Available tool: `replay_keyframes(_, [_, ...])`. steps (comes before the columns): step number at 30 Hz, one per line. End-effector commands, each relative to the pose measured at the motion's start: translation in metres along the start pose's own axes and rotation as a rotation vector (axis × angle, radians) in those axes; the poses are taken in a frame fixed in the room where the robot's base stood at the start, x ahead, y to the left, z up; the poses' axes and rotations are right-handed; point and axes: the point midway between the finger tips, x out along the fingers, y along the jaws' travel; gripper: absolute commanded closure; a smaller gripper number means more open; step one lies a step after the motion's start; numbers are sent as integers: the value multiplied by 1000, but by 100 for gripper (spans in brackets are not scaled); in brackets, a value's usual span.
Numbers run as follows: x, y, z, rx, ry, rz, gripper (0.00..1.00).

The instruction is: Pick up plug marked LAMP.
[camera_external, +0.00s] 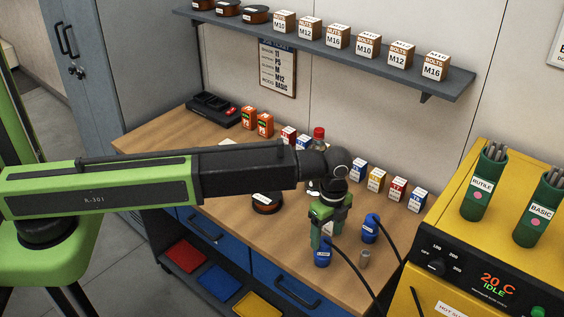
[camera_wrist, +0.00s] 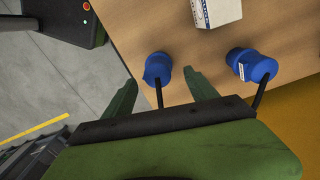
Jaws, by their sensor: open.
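Two blue plugs with white labels and black cables stand on the wooden bench. The near plug (camera_external: 322,257) is at the bench's front edge, below my gripper (camera_external: 326,234). The other plug (camera_external: 370,231) is to its right and farther back. Their labels are too small to read, so I cannot tell which is marked LAMP. In the wrist view, one plug (camera_wrist: 158,67) shows between the fingertips of my open gripper (camera_wrist: 160,78), with its cable running down between the fingers. The second plug (camera_wrist: 256,65) lies right of the right finger. I see no grip on either.
Several small labelled boxes (camera_external: 376,180) line the back of the bench. A yellow welding machine (camera_external: 471,263) stands at the right. A dark round spool (camera_external: 267,203) sits left of my gripper.

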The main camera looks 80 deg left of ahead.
Motion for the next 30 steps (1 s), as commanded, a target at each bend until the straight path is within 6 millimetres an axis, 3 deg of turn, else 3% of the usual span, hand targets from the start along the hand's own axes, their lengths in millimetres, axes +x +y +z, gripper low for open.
replay_keyframes(1, [19, 0, 0, 0, 0, 0, 33])
replay_keyframes(10, [27, 0, 0, 0, 0, 0, 33])
replay_keyframes(19, [75, 2, -1, -1, 0, 0, 33])
replay_keyframes(27, [74, 3, -1, -1, 0, -1, 33])
replay_keyframes(30, [74, 3, -1, -1, 0, -1, 46])
